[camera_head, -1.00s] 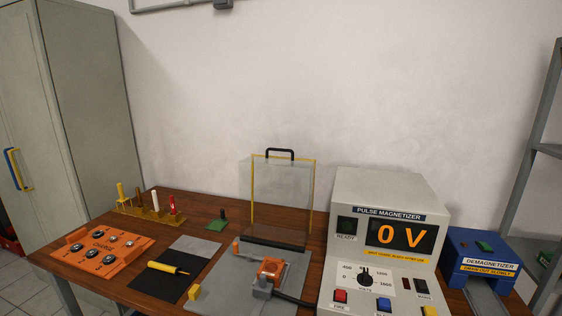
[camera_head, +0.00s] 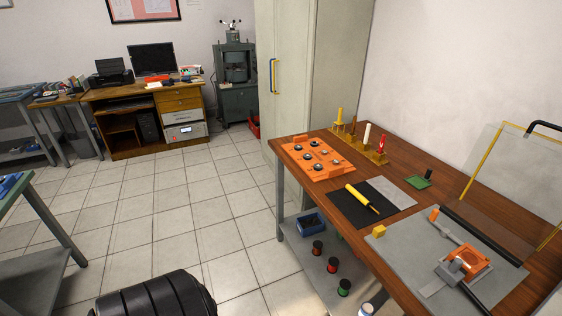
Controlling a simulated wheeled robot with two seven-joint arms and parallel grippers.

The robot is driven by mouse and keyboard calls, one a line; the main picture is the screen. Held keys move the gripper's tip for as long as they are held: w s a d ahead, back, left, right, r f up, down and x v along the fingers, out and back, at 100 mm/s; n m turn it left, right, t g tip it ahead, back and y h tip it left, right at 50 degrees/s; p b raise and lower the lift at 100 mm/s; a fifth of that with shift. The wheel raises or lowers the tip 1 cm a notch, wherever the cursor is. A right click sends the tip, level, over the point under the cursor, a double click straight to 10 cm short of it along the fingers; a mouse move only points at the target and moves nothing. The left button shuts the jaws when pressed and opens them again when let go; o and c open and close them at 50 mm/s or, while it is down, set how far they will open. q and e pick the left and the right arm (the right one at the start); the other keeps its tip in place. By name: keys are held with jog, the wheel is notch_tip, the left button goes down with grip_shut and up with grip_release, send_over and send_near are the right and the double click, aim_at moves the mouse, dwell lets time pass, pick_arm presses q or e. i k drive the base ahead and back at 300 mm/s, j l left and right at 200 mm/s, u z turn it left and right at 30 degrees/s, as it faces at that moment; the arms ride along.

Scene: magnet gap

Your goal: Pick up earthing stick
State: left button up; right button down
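A yellow-handled rod (camera_head: 360,197) with a thin metal tip lies on a black mat (camera_head: 343,212) on the wooden workbench. It is the thing most like an earthing stick, but I see no label on it. Behind it, a wooden rack (camera_head: 374,156) holds upright pieces: a yellow one (camera_head: 339,115), a brown one, a white one (camera_head: 367,134) and a red one (camera_head: 381,140). Neither of my grippers shows in this view.
Around the rod are an orange tray (camera_head: 318,158) with dark round pieces, a grey mat (camera_head: 396,191), a yellow block (camera_head: 379,231) and a grey plate (camera_head: 420,280) with an orange fixture (camera_head: 467,261). A cabinet (camera_head: 335,70) stands behind. Tiled floor (camera_head: 150,215) is open on the left.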

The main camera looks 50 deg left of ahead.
aim_at(368, 205)
jog(key=u, duration=0.9)
jog(key=j+z, duration=0.1)
jog(key=z, duration=0.35)
jog(key=i+j+z, duration=0.1)
jog(key=z, duration=0.4)
jog(key=j+z, duration=0.25)
jog(key=z, duration=0.2)
jog(key=j+z, duration=0.15)
jog(key=z, duration=0.3)
jog(key=j+z, duration=0.15)
jog(key=z, duration=0.3)
jog(key=j+z, duration=0.15)
jog(key=z, duration=0.35)
jog(key=k, duration=0.05)
